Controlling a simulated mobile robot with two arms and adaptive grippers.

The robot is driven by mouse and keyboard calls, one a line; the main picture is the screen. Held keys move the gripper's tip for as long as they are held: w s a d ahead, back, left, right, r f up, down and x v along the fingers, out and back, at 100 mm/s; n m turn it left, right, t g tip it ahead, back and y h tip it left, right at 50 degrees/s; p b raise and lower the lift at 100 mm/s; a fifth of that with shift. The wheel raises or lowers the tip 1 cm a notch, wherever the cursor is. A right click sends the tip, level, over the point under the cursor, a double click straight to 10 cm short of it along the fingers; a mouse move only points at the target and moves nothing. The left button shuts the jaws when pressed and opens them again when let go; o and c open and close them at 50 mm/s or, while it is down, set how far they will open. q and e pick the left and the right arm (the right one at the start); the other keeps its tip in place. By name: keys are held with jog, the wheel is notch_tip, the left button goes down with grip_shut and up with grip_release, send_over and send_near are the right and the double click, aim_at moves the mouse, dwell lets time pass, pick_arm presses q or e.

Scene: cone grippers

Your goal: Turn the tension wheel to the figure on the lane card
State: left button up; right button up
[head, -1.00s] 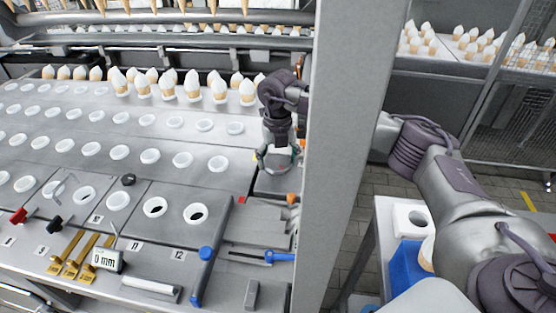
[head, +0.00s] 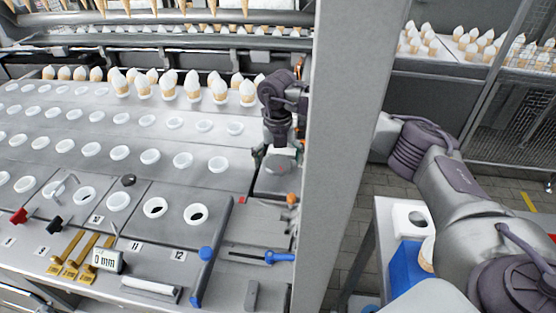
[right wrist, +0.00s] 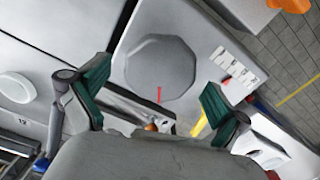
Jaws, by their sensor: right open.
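In the right wrist view, a grey, roughly octagonal disc (right wrist: 160,68), which looks like the tension wheel, lies on a pale metal plate. A thin red line (right wrist: 159,95) marks its near edge. My right gripper (right wrist: 155,80) is open, with its green-padded fingers apart on either side of the disc's near part; I cannot tell whether they touch it. A strip of small white labels (right wrist: 238,75) lies right of the disc, too small to read. I cannot make out the lane card for certain. My left gripper is not in view.
A tall grey post (head: 345,150) stands close right of my right gripper. Filled cones (head: 190,84) stand in rows behind.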

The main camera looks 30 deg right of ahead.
aim_at(278, 163)
notch_tip(278, 163, up, 12)
dwell(0.6)
jog(key=shift+f, duration=0.1)
dwell(0.4)
